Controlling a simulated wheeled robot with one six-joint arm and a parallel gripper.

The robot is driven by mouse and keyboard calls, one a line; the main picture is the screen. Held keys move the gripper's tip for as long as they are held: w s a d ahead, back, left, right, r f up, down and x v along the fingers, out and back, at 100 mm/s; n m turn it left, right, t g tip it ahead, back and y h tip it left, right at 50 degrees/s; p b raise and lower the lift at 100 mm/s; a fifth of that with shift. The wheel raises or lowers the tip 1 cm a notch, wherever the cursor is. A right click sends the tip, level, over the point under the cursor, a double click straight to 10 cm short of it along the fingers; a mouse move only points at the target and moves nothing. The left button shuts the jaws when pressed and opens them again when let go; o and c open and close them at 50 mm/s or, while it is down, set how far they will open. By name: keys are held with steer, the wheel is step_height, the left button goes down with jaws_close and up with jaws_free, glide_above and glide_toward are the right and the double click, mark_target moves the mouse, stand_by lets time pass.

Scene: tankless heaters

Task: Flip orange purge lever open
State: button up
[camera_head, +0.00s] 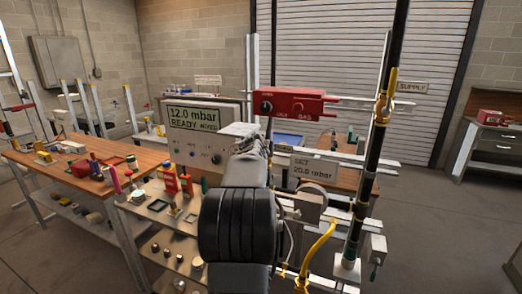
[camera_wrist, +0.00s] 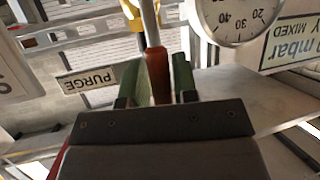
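The orange lever (camera_wrist: 158,75) stands between the two green fingers of my gripper (camera_wrist: 159,82) in the wrist view. Its lower end reaches close to the gripper body. The fingers are near both sides of the lever, but I cannot tell whether they press on it. A "PURGE" sign (camera_wrist: 88,80) shows upside down to the left of the lever. In the head view my own arm covers the gripper and the orange lever.
A round gauge (camera_wrist: 236,14) is close at the upper right of the wrist view. In the head view a display panel (camera_head: 194,117) reads 12.0 mbar, READY. A red gas box (camera_head: 292,104), a black vertical pipe (camera_head: 371,165) and a yellow hose (camera_head: 318,250) crowd the right side.

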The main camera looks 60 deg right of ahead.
steer(key=o, duration=0.3)
steer(key=shift+w, duration=0.1)
steer(key=shift+a, duration=0.1)
steer(key=b+v, duration=0.3)
steer(key=v, duration=1)
steer(key=shift+a, duration=0.3)
steer(key=shift+s, duration=0.25)
